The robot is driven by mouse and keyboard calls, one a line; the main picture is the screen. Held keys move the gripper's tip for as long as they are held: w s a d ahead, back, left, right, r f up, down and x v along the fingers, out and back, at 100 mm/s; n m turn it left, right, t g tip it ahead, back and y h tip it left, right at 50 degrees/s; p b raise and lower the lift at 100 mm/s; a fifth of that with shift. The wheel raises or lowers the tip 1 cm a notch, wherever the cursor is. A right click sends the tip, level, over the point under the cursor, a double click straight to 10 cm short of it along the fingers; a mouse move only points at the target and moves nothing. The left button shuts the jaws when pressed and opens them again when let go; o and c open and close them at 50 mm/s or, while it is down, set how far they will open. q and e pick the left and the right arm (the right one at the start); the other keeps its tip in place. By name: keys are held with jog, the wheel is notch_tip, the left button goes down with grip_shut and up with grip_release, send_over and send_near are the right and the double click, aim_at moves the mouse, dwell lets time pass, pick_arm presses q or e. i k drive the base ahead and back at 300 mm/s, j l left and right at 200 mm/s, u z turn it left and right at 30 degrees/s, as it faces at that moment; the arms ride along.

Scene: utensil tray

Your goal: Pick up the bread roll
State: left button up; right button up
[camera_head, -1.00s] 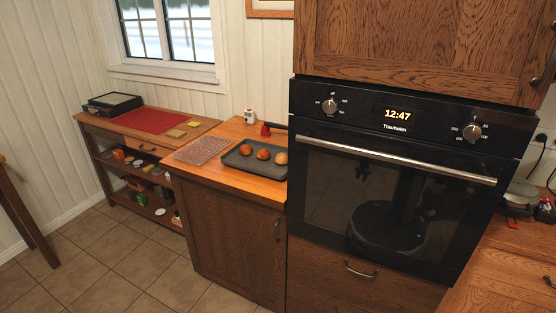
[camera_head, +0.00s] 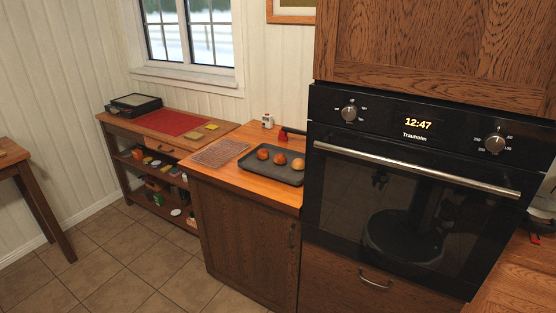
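Three round rolls sit in a row on a dark baking tray (camera_head: 283,177) on the wooden counter left of the oven. The left roll (camera_head: 263,154) and the middle roll (camera_head: 280,159) are orange-brown. The right roll (camera_head: 298,164) is paler and more golden. I cannot tell which of them the task means. Neither of my grippers is in view.
A wire rack (camera_head: 220,152) lies left of the tray. A small white timer-like item (camera_head: 267,121) and a red item (camera_head: 283,136) stand behind it. A black oven (camera_head: 420,190) stands at right. A low shelf unit (camera_head: 150,137) stands at left. The tiled floor (camera_head: 130,265) in front is clear.

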aim_at(262, 154)
jog(key=i+j+z, duration=0.1)
jog(key=z, duration=0.45)
jog(key=i+j+z, duration=0.15)
jog(key=j, duration=0.2)
jog(key=i+j+z, duration=0.15)
jog(key=j, duration=0.2)
jog(key=i+j+z, duration=0.15)
jog(key=j, duration=0.2)
jog(key=i+j+z, duration=0.15)
jog(key=j, duration=0.25)
jog(key=i+j+z, duration=0.15)
jog(key=j, duration=0.25)
